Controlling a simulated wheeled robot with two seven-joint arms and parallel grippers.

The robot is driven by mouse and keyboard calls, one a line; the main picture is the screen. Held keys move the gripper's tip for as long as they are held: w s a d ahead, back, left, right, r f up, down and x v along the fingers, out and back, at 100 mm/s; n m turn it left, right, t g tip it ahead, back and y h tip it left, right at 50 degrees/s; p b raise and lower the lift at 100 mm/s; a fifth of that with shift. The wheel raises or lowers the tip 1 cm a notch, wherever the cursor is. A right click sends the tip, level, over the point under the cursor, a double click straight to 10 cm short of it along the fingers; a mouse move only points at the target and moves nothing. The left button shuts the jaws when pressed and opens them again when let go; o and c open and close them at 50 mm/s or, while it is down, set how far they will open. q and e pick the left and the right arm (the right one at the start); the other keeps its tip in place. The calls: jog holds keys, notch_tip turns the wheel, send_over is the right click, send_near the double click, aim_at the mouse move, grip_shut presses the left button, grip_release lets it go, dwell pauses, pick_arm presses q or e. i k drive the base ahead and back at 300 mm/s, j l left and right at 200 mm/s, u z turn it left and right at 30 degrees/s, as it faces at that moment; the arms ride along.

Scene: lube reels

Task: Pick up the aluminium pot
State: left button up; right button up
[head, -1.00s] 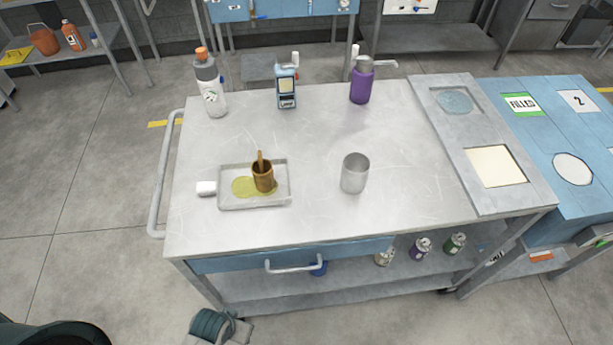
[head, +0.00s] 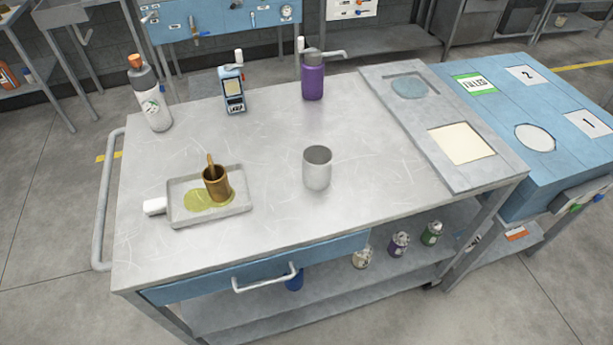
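The aluminium pot (head: 317,169) is a plain grey open-topped cup. It stands upright on the metal cart top (head: 270,215), right of the middle, with clear surface around it. Neither of my grippers shows in the head view, so nothing is seen touching the pot.
Left of the pot, a shallow tray (head: 243,205) holds a brown cup (head: 216,184) in a yellow-green puddle. A white bottle (head: 154,108), a handheld device (head: 232,92) and a purple pump bottle (head: 313,80) stand behind. A panel with recesses (head: 432,112) lies right.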

aim_at(317, 158)
jog(key=z, duration=1.65)
jog(key=k+j, duration=0.25)
jog(key=k+j+z, duration=0.1)
jog(key=k+j, duration=0.15)
jog(key=k, duration=0.15)
